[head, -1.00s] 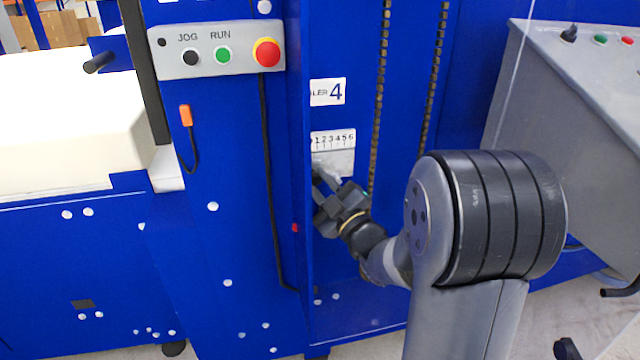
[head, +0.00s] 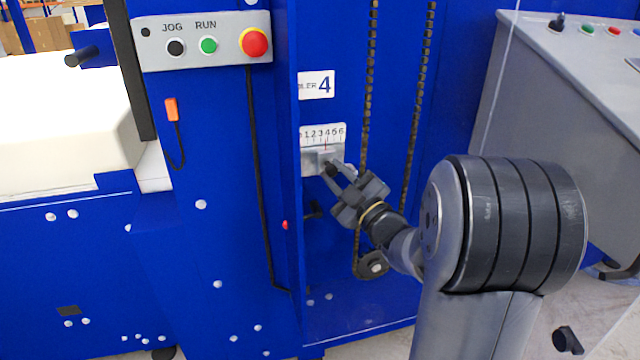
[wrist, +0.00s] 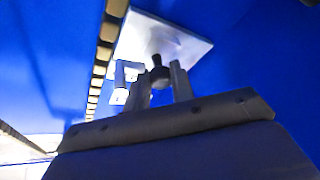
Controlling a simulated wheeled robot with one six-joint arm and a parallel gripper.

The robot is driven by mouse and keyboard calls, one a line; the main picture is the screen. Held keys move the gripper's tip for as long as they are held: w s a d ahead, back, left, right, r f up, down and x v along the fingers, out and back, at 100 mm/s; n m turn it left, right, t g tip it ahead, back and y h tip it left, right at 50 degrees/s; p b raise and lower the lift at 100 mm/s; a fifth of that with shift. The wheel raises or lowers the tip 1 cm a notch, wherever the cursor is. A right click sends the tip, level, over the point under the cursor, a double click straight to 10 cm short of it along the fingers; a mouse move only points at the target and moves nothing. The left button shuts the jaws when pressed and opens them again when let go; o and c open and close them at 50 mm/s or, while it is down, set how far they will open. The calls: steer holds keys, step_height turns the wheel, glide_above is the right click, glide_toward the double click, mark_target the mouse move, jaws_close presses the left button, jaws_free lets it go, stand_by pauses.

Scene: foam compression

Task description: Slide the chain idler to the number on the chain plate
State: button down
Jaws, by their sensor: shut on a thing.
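The chain idler shows as a light metal block with a dark knob (wrist: 158,74) between my fingers in the wrist view. In the head view the idler block (head: 312,161) sits just under the numbered scale plate (head: 322,133), which reads 1 to 6. A thin pointer line on the scale stands near the 4. My gripper (head: 333,171) is shut on the idler's knob, its fingers on either side of it. A label above reads "4" (head: 324,85), its left part hidden by the cabinet edge. My fingers hide part of the block.
Two vertical chains (head: 366,90) run down the blue panel right of the scale, with a sprocket (head: 374,265) below. A blue cabinet wall (head: 293,200) stands close left of the scale. A button box (head: 205,45) is on the left, a grey console (head: 560,90) on the right.

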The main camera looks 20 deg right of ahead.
steer(key=shift+d, duration=0.25)
steer(key=c, duration=1.5)
jaws_free()
steer(key=shift+s, duration=0.1)
steer(key=v, duration=1)
steer(key=shift+s, duration=0.3)
steer(key=shift+w+d+f, duration=0.1)
